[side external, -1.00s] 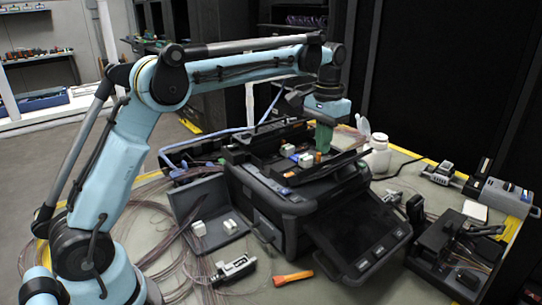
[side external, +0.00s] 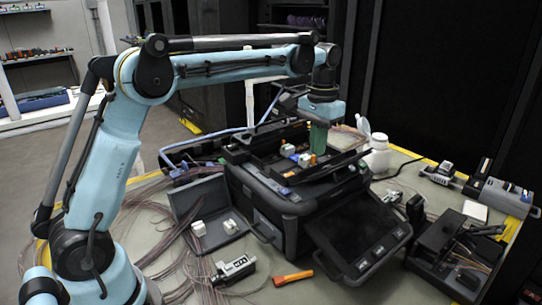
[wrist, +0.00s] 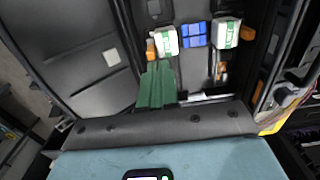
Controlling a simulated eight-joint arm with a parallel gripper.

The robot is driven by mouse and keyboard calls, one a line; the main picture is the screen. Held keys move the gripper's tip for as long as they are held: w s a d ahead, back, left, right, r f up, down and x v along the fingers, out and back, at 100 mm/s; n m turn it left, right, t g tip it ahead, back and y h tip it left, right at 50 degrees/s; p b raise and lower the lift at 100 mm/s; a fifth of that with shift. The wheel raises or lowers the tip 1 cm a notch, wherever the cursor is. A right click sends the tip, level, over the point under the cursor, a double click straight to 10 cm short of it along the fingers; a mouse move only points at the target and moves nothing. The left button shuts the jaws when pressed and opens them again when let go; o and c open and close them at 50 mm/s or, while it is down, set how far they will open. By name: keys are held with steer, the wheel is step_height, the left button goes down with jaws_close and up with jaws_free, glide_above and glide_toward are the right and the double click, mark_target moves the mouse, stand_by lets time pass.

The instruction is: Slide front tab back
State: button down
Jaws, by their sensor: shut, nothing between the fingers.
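The splicer (side external: 290,205) stands on the table with its top open. In its work area sit a left white block (wrist: 165,41), a blue block (wrist: 194,35) and a right white block (wrist: 227,32). Small orange tabs show beside the left block (wrist: 150,48), beside the right block (wrist: 247,33) and below it (wrist: 221,68). I cannot tell which is the front tab. My gripper's green fingers (wrist: 156,68) are shut and empty, pointing down into the work area (side external: 317,150). Their tips are close to the left white block and its orange tab; contact is unclear.
The raised lid panels flank the work area closely. A white bottle (side external: 377,155) stands behind the splicer. A grey tray (side external: 205,215) with white blocks and an orange tool (side external: 292,278) lie in front. A black device (side external: 455,245) is at right.

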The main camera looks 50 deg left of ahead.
step_height(320, 180, up, 6)
steer(key=shift+w, duration=0.15)
stand_by(1.0)
steer(key=s+d+f+t, duration=0.1)
steer(key=s+f+t, duration=0.2)
steer(key=s, duration=0.7)
steer(key=s+d+f+t, duration=0.1)
steer(key=s+f+t, duration=0.3)
steer(key=s+f, duration=0.3)
steer(key=s, duration=0.3)
